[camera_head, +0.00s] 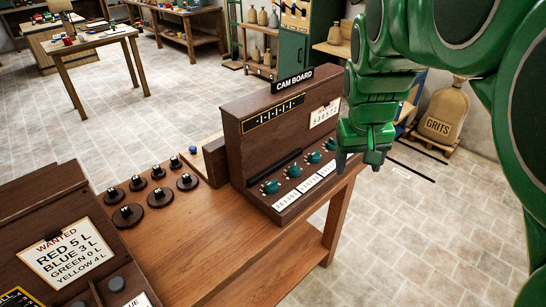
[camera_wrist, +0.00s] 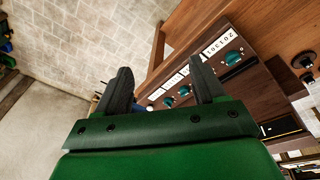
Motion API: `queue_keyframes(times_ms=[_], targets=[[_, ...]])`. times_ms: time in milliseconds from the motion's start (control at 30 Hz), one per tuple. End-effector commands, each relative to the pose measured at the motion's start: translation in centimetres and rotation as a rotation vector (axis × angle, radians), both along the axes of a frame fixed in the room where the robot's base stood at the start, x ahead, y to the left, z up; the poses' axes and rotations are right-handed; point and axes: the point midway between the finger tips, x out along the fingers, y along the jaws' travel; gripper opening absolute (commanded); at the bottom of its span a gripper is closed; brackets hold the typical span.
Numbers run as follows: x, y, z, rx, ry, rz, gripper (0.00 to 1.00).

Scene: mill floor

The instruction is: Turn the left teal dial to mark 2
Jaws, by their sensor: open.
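The cam board (camera_head: 236,140) is a dark wooden box on the bench, with a row of teal dials along its sloped front. The left teal dial (camera_head: 271,187) is the one nearest the board's left end. It also shows in the wrist view (camera_wrist: 232,57), beside a number label. Its pointer setting is too small to read. My green gripper (camera_head: 362,160) hangs at the board's right end, past the rightmost dial (camera_head: 331,144). In the wrist view my gripper (camera_wrist: 160,70) has its dark fingers apart with nothing held. It is not touching the left dial.
Several black knobs (camera_head: 131,215) stand on the bench (camera_head: 205,245) left of the board. A dark box with a WANTED card (camera_head: 68,252) is at lower left. A blue knob (camera_head: 193,149) sits behind. A GRITS sack (camera_head: 443,118) and open floor lie right.

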Motion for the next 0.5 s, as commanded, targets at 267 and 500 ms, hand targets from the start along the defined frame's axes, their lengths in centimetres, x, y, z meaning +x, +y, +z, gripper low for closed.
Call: queue_keyframes(times_ms=[267, 500], targets=[[7.2, 1.7, -0.5, -0.028, -0.015, 0.1, 0.7], [11.0, 5.4, -3.5, -0.032, 0.044, 0.256, 0.7]])
